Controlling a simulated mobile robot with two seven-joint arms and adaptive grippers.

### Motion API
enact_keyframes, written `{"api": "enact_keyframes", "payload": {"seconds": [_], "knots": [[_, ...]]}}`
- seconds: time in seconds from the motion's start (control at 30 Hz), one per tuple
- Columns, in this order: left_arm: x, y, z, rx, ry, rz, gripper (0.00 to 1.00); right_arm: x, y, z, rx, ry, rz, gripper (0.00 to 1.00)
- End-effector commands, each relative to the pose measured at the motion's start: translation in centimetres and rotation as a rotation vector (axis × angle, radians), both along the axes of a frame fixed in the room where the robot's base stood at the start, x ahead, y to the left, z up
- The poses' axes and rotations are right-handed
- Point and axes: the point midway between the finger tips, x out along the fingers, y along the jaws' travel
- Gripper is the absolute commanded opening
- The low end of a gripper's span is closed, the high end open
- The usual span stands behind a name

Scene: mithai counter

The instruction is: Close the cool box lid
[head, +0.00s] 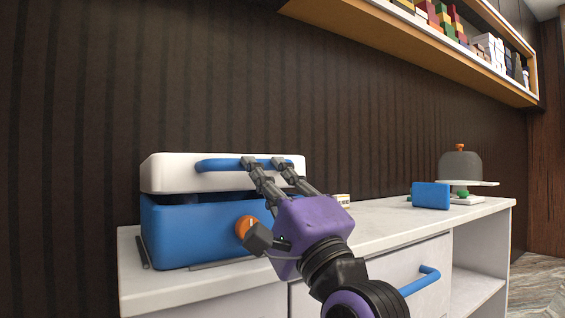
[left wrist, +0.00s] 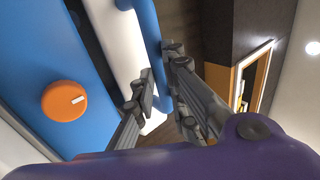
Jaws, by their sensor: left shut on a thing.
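The cool box (head: 190,232) is a blue box at the left of the counter, with an orange knob (head: 245,227) on its front. Its white lid (head: 165,173) sits over the body with a dark gap between them, so it looks slightly raised. A blue bar handle (head: 215,165) runs along the lid's front. My left gripper (head: 265,163) is at the right part of this handle, shut on it. In the left wrist view the fingers (left wrist: 163,85) are on either side of the blue handle (left wrist: 151,40), beside the white lid (left wrist: 122,45). My right gripper is not in view.
The white counter (head: 385,222) runs right, with a blue box (head: 430,196) and a scale-like stand with a grey dome (head: 460,165) at its far end. A drawer with a blue handle (head: 420,281) is below. A wall shelf (head: 420,35) hangs upper right.

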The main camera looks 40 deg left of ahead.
Motion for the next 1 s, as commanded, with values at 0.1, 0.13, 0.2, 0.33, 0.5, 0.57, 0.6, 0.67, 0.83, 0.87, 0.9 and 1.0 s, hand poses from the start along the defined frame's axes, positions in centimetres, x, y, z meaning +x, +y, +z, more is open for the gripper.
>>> {"api": "enact_keyframes", "payload": {"seconds": [0.1,0.13,0.2,0.33,0.5,0.57,0.6,0.67,0.83,0.87,0.9,1.0], "knots": [[0.1,0.5,-1.8,-0.013,0.006,0.004,0.0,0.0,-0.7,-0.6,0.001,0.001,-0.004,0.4],[0.1,0.4,-2.0,-0.013,0.006,0.003,0.0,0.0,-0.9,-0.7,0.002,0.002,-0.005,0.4],[0.1,0.4,-2.5,-0.013,0.004,0.003,0.0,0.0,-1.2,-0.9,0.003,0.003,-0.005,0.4],[0.0,0.2,-3.1,-0.013,0.005,0.002,0.0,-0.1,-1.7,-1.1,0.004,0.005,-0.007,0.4],[0.1,0.1,-3.4,-0.013,0.005,0.0,0.0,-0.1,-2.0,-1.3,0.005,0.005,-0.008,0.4],[0.1,0.0,-3.4,-0.013,0.005,-0.002,0.0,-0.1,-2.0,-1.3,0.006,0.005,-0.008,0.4],[0.1,0.2,-3.5,-0.014,0.005,-0.001,0.02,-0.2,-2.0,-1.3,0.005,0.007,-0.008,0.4],[0.3,0.8,-3.8,-0.018,0.007,0.001,0.1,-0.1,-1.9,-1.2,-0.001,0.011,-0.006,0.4],[0.2,0.7,-3.5,-0.013,0.005,0.002,0.32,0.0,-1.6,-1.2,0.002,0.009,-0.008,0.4],[0.1,0.7,-3.5,-0.011,0.004,0.002,0.32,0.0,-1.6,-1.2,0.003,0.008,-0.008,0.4],[0.1,0.6,-3.4,-0.01,0.004,0.002,0.32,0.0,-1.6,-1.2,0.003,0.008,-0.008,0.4],[0.1,0.5,-3.4,-0.01,0.004,0.002,0.32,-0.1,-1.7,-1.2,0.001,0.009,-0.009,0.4]]}}
